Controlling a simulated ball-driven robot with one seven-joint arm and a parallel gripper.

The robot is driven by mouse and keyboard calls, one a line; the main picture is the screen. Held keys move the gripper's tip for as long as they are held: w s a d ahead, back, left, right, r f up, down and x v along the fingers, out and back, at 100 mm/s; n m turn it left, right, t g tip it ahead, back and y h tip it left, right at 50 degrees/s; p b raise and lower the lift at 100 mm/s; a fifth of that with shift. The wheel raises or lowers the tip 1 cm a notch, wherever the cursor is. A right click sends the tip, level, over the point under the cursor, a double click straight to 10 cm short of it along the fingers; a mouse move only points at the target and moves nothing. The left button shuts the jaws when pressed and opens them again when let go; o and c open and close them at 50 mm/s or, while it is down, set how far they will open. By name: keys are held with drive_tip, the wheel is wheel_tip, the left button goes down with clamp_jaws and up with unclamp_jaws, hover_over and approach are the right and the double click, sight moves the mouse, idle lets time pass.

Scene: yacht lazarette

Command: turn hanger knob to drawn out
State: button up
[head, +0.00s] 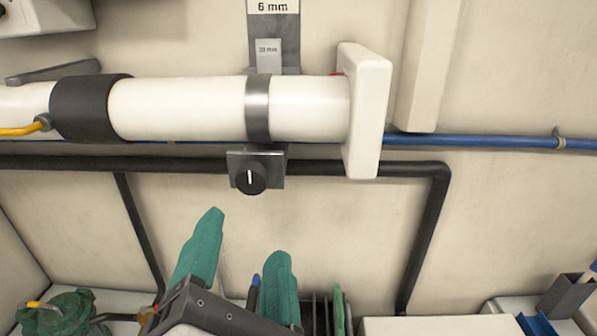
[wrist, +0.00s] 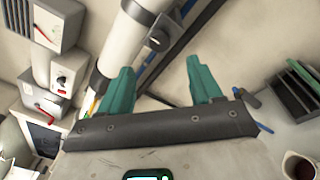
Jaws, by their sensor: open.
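The hanger knob (head: 250,178) is a round black knob with a white pointer line, which stands close to upright. It sits on a small grey plate (head: 272,163) below the metal strap (head: 257,108) around the white pipe (head: 190,108). In the wrist view the knob (wrist: 157,39) shows beyond the fingertips, near the top middle. My gripper (head: 245,238) has two teal fingers, spread apart with nothing between them. It is below the knob in the head view and apart from it. The fingers also show in the wrist view (wrist: 157,66). Nothing hides the knob's face in the head view.
A white flange (head: 366,110) stands right of the knob. A black pipe (head: 375,168) and a blue hose (head: 470,142) run along the wall behind. Green rope (head: 62,312) lies at the lower left. A dark rack (wrist: 282,92) and a mug (wrist: 299,166) show in the wrist view.

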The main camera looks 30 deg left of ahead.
sight(251, 183)
drive_tip(key=p+x, duration=0.1)
drive_tip(key=x, duration=0.9)
drive_tip(key=shift+w+a+p, duration=0.2)
drive_tip(key=shift+a+p, duration=0.1)
drive_tip(key=shift+p, duration=0.05)
drive_tip(key=c, duration=1)
